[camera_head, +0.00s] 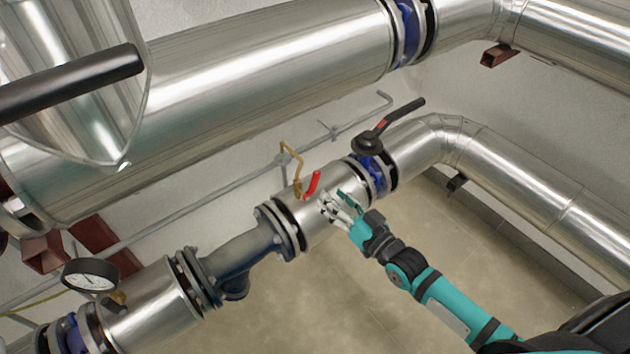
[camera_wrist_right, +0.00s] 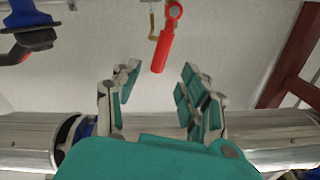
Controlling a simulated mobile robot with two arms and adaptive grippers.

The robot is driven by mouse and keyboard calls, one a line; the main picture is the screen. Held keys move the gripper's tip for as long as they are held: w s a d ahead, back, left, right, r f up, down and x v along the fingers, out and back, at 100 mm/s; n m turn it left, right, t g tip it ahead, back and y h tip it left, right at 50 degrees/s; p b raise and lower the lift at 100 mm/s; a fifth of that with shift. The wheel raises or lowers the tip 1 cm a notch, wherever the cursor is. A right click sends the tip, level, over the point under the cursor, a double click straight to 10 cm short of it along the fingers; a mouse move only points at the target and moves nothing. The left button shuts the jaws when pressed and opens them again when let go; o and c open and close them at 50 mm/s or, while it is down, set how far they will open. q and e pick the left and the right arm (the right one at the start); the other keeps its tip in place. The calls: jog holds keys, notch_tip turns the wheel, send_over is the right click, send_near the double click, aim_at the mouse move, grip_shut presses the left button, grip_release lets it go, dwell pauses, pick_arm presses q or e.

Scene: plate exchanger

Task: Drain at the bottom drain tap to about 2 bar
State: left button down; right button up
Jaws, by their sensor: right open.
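The drain tap has a red lever (camera_head: 312,185) and a brass body (camera_head: 298,188) on top of the lower silver pipe. In the right wrist view the red lever (camera_wrist_right: 163,48) hangs down ahead, between and beyond the fingertips. My right gripper (camera_head: 337,205) is open and empty, just right of the lever and apart from it. Its teal-padded fingers also show in the right wrist view (camera_wrist_right: 158,90). A round pressure gauge (camera_head: 90,275) with a white dial sits at the lower left; its reading is too small to tell. My left gripper is not in view.
A black-handled valve (camera_head: 385,133) stands on the lower pipe right of the tap. A dark flanged strainer (camera_head: 240,258) lies to its left. A thick silver pipe (camera_head: 270,80) runs above. A thin grey pipe (camera_head: 215,205) runs along the wall. The floor (camera_head: 430,235) is clear.

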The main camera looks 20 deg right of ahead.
aim_at(317, 182)
jog(key=b+x, duration=0.1)
jog(key=x, duration=0.5)
jog(key=shift+w, duration=0.25)
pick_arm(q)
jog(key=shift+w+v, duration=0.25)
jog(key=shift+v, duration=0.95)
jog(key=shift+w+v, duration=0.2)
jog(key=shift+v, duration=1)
pick_arm(e)
jog(key=shift+x, duration=0.75)
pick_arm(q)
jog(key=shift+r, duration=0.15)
pick_arm(e)
jog(key=shift+f, duration=0.1)
jog(key=shift+c, duration=0.2)
grip_shut()
